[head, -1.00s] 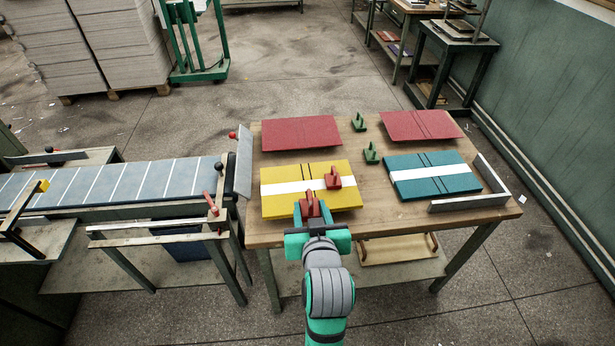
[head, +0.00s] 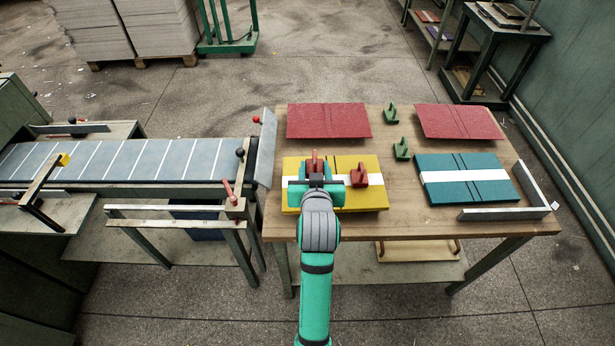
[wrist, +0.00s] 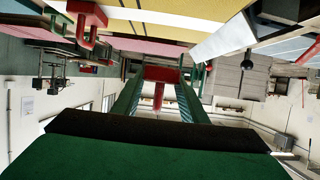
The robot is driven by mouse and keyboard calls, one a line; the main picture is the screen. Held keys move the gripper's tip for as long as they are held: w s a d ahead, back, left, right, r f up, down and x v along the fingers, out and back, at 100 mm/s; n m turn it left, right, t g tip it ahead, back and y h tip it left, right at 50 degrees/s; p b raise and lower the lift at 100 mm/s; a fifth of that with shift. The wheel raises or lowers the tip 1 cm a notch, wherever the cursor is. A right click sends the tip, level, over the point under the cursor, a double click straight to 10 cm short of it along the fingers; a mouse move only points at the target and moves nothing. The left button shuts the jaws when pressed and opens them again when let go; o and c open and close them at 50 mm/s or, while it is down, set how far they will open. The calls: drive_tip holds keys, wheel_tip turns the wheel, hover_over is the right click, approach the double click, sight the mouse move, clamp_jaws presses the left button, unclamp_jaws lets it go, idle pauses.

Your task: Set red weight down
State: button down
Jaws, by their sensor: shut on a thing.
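My gripper (head: 316,185) is shut on a red weight (head: 314,161) over the left part of the yellow board stack (head: 370,199), which has a white band across it. The held weight also shows between my fingers in the wrist view (wrist: 161,74). A second red weight (head: 358,176) stands on the same yellow stack, to the right of my gripper; it shows at the top left of the wrist view (wrist: 86,16). My gripper hides part of the held weight's lower side, and I cannot tell whether it touches the stack.
Two red boards (head: 329,121) (head: 458,122) lie at the back of the table (head: 410,222). Two green weights (head: 390,115) (head: 401,150) stand between them and the teal board stack (head: 468,193). A metal corner stop (head: 505,213) is at the right. The conveyor (head: 130,162) ends at the left.

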sight(310, 171)
drive_tip(key=w+f, duration=0.1)
drive_tip(key=f, duration=0.1)
drive_tip(key=w+a+f, duration=0.1)
drive_tip(key=f, duration=0.1)
drive_tip(key=shift+w, duration=0.4)
drive_tip(key=shift+w+a+f, duration=0.45)
drive_tip(key=shift+w+f, duration=0.05)
drive_tip(key=shift+f, duration=0.15)
drive_tip(key=shift+w+f, duration=0.1)
drive_tip(key=shift+f, duration=1.6)
drive_tip(key=c, duration=1.1)
unclamp_jaws()
drive_tip(key=shift+f, duration=0.2)
drive_tip(key=shift+r, duration=0.1)
